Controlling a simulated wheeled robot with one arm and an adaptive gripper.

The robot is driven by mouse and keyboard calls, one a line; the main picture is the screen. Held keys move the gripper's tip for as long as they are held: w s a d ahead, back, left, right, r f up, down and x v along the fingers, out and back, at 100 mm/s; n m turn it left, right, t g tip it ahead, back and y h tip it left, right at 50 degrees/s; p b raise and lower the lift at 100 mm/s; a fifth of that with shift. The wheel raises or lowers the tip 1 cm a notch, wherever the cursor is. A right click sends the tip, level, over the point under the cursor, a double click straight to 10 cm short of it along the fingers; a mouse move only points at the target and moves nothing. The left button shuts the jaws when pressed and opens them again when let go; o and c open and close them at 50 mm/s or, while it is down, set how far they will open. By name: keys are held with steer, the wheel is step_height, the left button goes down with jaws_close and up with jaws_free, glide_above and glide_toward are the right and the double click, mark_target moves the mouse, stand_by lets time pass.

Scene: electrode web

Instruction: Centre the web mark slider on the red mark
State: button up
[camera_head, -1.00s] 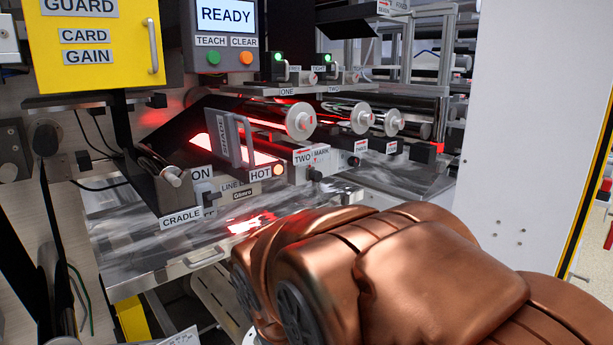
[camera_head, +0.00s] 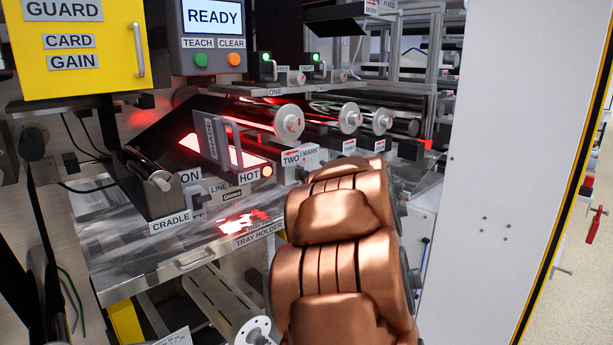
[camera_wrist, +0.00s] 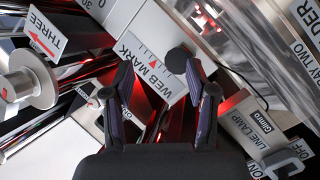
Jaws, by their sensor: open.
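The white WEB MARK plate (camera_wrist: 147,70) with its tick scale lies ahead of my gripper in the wrist view. A small red mark (camera_wrist: 153,63) seems to show on that scale, too small to place exactly. A dark round knob (camera_wrist: 178,60), perhaps the slider's, stands beside the plate. My gripper (camera_wrist: 160,76) is open, its fingers tilted about the plate's lower edge and the knob, holding nothing that I can see.
The CRADLE (camera_head: 170,221) and LINE LAMP (camera_wrist: 252,124) parts stand close by. Rollers (camera_head: 289,118) lie above the MARK block. A white panel (camera_head: 500,150) bounds the right side.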

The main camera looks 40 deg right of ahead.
mark_target(306, 177)
steer(key=shift+w+d+f+n+t+y+p, duration=0.1)
steer(key=shift+w+f+n+t+y+p, duration=0.3)
steer(key=shift+w+n+y, duration=0.6)
steer(key=shift+w+f+n+t+y+p, duration=0.25)
steer(key=shift+w+n+t+y+p, duration=0.35)
steer(key=shift+y, duration=0.6)
steer(key=shift+w+d+f+n+t+y+p, duration=0.1)
steer(key=shift+w+f+n+t+y+p, duration=0.3)
steer(key=shift+w+n+y, duration=0.6)
steer(key=shift+s+r, duration=0.1)
steer(key=shift+s, duration=0.1)
steer(key=shift+c, duration=0.3)
jaws_close()
